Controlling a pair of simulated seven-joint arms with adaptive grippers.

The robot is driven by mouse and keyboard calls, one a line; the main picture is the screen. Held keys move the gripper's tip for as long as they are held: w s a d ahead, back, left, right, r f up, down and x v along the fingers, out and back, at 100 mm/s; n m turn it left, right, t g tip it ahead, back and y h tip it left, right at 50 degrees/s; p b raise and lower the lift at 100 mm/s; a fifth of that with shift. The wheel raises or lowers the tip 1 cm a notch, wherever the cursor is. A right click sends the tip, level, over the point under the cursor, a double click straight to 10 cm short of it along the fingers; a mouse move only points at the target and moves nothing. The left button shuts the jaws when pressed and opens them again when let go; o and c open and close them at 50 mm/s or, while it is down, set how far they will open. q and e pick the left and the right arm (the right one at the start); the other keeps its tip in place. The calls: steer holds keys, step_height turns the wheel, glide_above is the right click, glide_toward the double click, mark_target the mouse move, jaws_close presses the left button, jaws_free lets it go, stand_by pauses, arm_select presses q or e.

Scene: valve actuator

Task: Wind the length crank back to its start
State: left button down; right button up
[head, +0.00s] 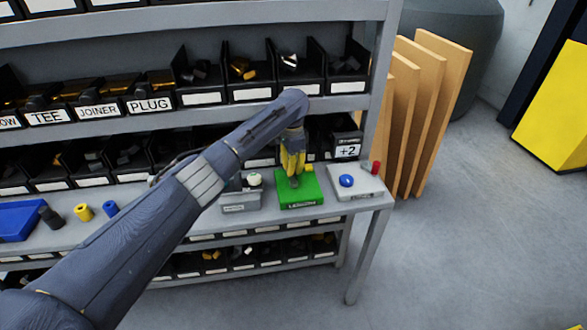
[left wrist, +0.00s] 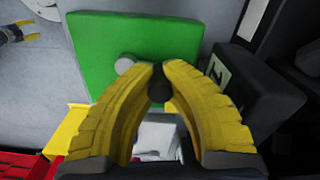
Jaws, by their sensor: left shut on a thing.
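The green box (head: 312,188) with a blurred label on its front stands on the workbench; it also shows in the left wrist view (left wrist: 100,50). A round grey hub (left wrist: 125,65) sits on its top face. My left gripper (head: 295,178) reaches down over the box; in the left wrist view (left wrist: 160,72) its yellow fingertips close around the dark crank knob (left wrist: 159,92). The crank's arm is mostly hidden by the fingers. My right gripper (left wrist: 28,30) appears small at the upper left of the left wrist view, its yellow fingers apart.
A grey box with a pale round button (head: 254,180) stands left of the green one. A box with a blue knob (head: 346,181) and a red piece (head: 376,168) are to its right. Labelled bins (head: 150,107) fill the shelves behind. Tan boards (head: 430,100) lean at the right.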

stand_by(0.5)
arm_select(q)
steer(key=c, duration=1.2)
jaws_free()
steer(key=shift+r, duration=0.1)
step_height(320, 180, up, 12)
